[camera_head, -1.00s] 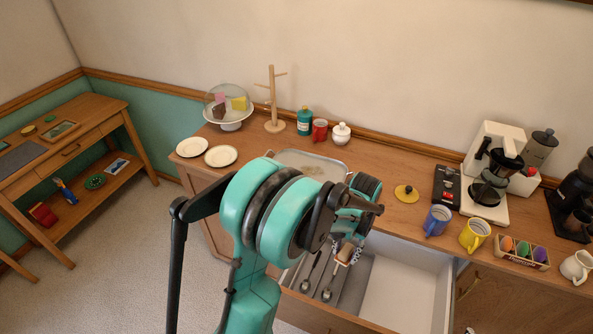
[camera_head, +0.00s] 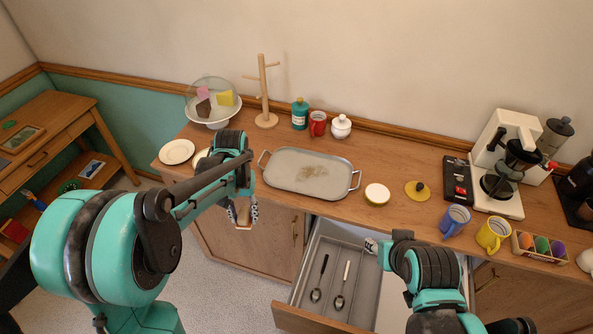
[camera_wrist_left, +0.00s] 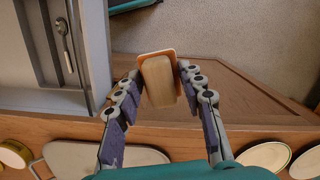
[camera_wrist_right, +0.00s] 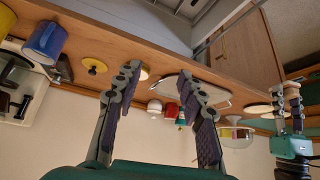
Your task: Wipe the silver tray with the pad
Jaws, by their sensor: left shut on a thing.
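The silver tray (camera_head: 285,182) lies on the wooden counter, with a brownish smudge on its middle. It also shows in the left wrist view (camera_wrist_left: 85,155) and in the right wrist view (camera_wrist_right: 212,92). My left gripper (camera_head: 242,213) is shut on the pad (camera_wrist_left: 160,82), which has a pale wooden handle and an orange-edged base. It holds the pad in front of the counter, below and left of the tray in the head view. My right gripper (camera_wrist_right: 158,92) is open and empty; in the head view it is above the drawer's right part.
The open drawer (camera_head: 300,318) juts out below the counter and holds spoons. A round yellow-and-white item (camera_head: 377,195) and a yellow lid (camera_head: 417,191) sit right of the tray.

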